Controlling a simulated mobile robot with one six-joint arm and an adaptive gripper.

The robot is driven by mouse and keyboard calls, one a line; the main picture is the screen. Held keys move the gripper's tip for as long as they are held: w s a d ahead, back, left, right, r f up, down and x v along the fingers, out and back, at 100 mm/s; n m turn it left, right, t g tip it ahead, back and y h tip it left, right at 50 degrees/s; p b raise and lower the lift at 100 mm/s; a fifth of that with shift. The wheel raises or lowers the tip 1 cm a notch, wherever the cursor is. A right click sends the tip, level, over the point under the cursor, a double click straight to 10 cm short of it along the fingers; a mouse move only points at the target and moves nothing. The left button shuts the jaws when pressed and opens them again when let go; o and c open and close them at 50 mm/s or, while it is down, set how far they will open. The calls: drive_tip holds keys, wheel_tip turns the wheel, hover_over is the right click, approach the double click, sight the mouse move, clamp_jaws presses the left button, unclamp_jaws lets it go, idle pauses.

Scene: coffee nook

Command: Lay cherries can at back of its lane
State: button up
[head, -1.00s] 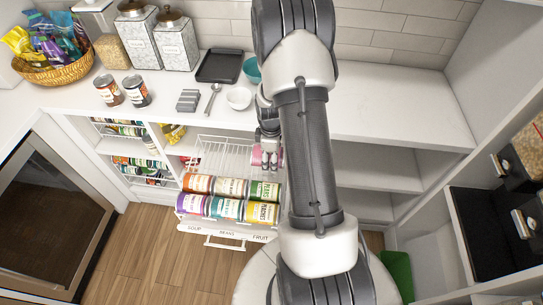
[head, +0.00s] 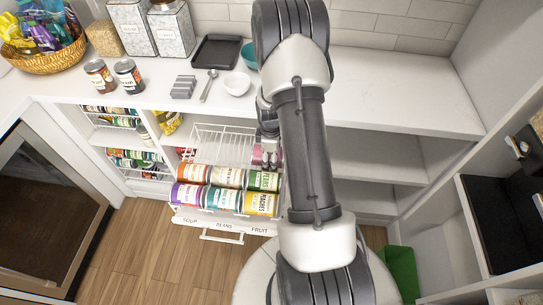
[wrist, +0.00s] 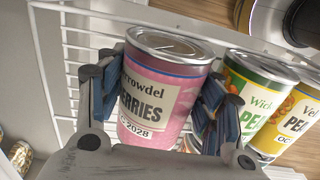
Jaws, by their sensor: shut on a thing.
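The pink cherries can (wrist: 160,90) is held between the two fingers of my gripper (wrist: 155,110), which is shut on it. In the head view the can (head: 268,156) shows only partly, at the right side of the wire rack (head: 222,148), with my arm hiding much of it. The rack is labelled SOUP, BEANS and FRUIT along its front. The can is at the fruit lane's side, behind a green can (head: 264,181) and the yellow peaches can (head: 261,204). In the wrist view, the green can (wrist: 250,92) and another can (wrist: 296,118) lie to its right. Whether the can touches the rack is unclear.
Orange (head: 193,173) and purple (head: 187,195) cans fill the front of the soup lane, with more cans in the beans lane. The rack's back left part is empty. Two cans (head: 129,75) and a bowl (head: 236,83) stand on the counter above.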

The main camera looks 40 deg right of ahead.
drive_tip(key=o, duration=1.6)
drive_tip(key=shift+o, duration=0.7)
drive_tip(key=shift+o, duration=1.3)
drive_tip(key=shift+r+p, duration=3.6)
drive_tip(key=shift+r, duration=1.45)
